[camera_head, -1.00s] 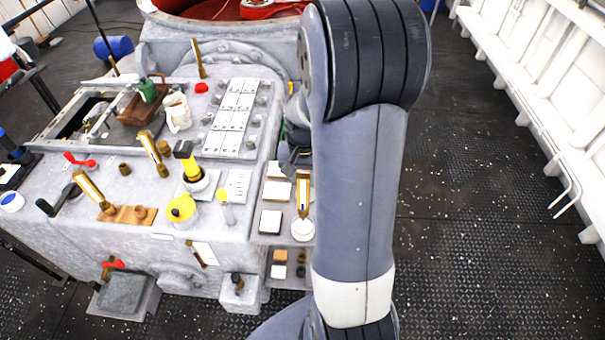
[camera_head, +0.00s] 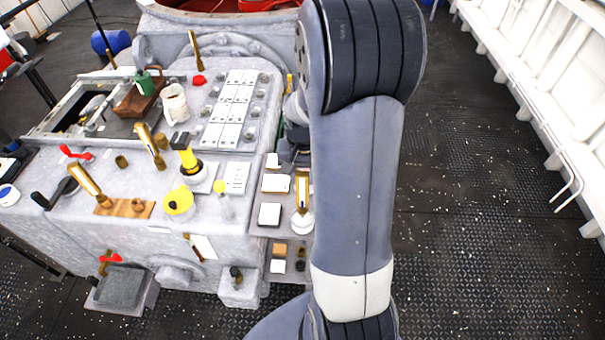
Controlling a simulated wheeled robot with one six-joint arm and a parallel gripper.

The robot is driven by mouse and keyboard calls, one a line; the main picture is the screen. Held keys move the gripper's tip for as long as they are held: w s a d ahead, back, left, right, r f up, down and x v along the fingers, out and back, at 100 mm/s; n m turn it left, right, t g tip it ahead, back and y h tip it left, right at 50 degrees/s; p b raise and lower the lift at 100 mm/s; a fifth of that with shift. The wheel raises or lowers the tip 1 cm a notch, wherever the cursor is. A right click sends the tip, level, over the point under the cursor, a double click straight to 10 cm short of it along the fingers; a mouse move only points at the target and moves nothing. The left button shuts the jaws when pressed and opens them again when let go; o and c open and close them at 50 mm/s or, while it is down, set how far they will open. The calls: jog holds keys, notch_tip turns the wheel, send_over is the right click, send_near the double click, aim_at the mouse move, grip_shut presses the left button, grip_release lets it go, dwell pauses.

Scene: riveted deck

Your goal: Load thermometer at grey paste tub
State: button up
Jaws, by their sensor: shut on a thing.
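A brass-cased thermometer (camera_head: 302,187) with a white face stands upright at the right end of the side shelf, close against the left edge of my arm in the picture. Its lower end is at or just above a small pale round tub (camera_head: 302,222), which fits the grey paste tub; I cannot tell whether it touches the paste. My gripper (camera_head: 294,160) shows only as dark parts at the thermometer's top, shut on it; the arm hides much of it and the fingertips are not clear.
The shelf holds pale square blocks (camera_head: 269,214). Left of it, the grey machine top carries a yellow round pot (camera_head: 178,202), a wooden rack (camera_head: 125,208), a white jug (camera_head: 174,104) and other brass-cased gauges (camera_head: 84,180). Open dark deck (camera_head: 450,220) lies right of my arm.

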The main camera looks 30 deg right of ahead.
jog(key=shift+f+b, duration=0.45)
jog(key=shift+f, duration=0.15)
dwell(1.2)
jog(key=shift+r+p, duration=2.75)
jog(key=shift+r, duration=0.85)
jog(key=shift+f, duration=0.1)
